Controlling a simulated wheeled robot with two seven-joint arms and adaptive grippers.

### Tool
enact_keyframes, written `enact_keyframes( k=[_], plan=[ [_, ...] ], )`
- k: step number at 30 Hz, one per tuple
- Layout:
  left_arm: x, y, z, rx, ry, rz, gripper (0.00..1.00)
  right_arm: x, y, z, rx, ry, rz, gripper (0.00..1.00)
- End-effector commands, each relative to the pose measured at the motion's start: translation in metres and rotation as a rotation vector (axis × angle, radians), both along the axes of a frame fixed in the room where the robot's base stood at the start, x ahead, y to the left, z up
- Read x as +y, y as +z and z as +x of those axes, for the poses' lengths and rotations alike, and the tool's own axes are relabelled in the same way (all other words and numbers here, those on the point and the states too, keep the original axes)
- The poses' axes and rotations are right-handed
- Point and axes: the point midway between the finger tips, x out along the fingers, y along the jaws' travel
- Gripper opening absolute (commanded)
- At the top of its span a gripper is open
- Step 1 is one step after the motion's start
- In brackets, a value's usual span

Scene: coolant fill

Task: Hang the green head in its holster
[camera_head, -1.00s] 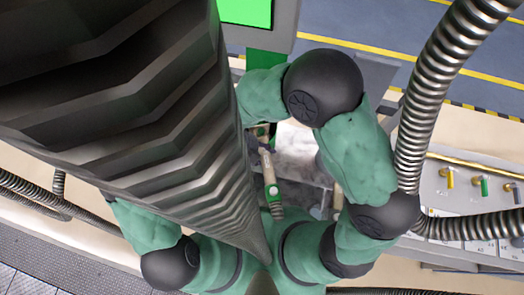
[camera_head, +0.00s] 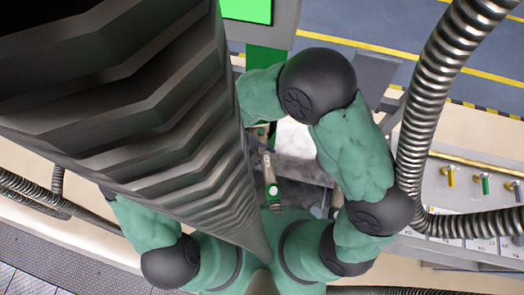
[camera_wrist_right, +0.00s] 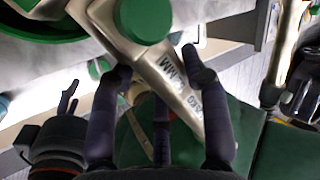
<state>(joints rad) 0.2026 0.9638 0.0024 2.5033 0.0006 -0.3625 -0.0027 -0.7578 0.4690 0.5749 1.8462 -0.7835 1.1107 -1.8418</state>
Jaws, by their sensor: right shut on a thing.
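The green head is a pale metal spout with a round green cap and dark lettering. It lies slanted across the right wrist view (camera_wrist_right: 178,88), close to the camera. In the head view it shows small (camera_head: 270,172) in the gap between my column and right arm. My right gripper (camera_wrist_right: 155,66) is shut on the head, with a dark finger on either side of its body. It is mostly hidden in the head view. A dark gripper, apparently my left (camera_wrist_right: 70,100), shows at the lower left of the wrist view; its opening is unclear. I cannot make out the holster.
A pale panel (camera_head: 450,213) with yellow, green and blue fittings stands at the right. A thick ribbed metal hose (camera_head: 425,110) curves in front of it. A grey cabinet with a green screen (camera_head: 247,10) is at the top. A green-rimmed opening (camera_wrist_right: 40,28) shows in the wrist view.

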Motion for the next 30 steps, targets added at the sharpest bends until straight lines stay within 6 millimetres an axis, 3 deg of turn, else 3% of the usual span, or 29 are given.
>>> enact_keyframes(
  k=[15,16,18,30],
  plan=[
    [0.0,-0.0038,0.0,0.0,0.0,0.0,0.48,0.0001,-0.0097,-0.0001,0.0,0.0,0.001,0.0],
    [0.0,-0.0035,0.0,0.0,0.0,0.0,0.48,0.0001,-0.0091,0.0,0.0,0.0,0.001,0.55],
    [0.0,-0.0033,0.0,0.0,0.0,0.0,0.48,0.0001,-0.009,0.0,0.0,0.0,0.001,0.74],
    [0.0,-0.0034,0.0001,0.0,0.0,0.0,0.48,0.0014,-0.0075,-0.0009,0.002,0.001,0.0,0.74]
  ],
)
